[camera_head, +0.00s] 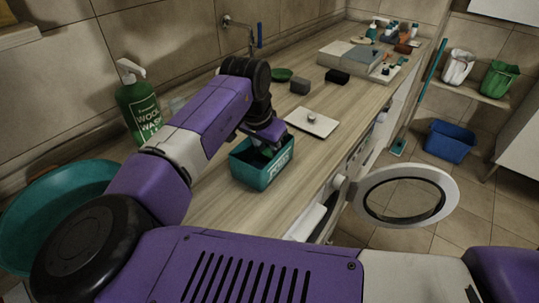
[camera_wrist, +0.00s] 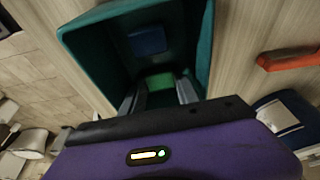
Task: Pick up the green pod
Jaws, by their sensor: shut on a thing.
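A teal box with an open top (camera_head: 250,178) stands on the wooden counter. My gripper (camera_head: 266,147) reaches down into it from above. In the wrist view the box's teal wall (camera_wrist: 85,50) surrounds my two grey fingers (camera_wrist: 159,91). The green pod (camera_wrist: 160,81) is between the fingers, low inside the box, and they are shut on it. A dark blue pod (camera_wrist: 147,40) lies in the box, apart from the fingers. In the head view my gripper and the box walls mostly hide the box's contents.
A green wood wash bottle (camera_head: 140,110) stands by the wall, with a teal basin (camera_head: 50,205) at left. A round washer door (camera_head: 447,205) hangs open at right.

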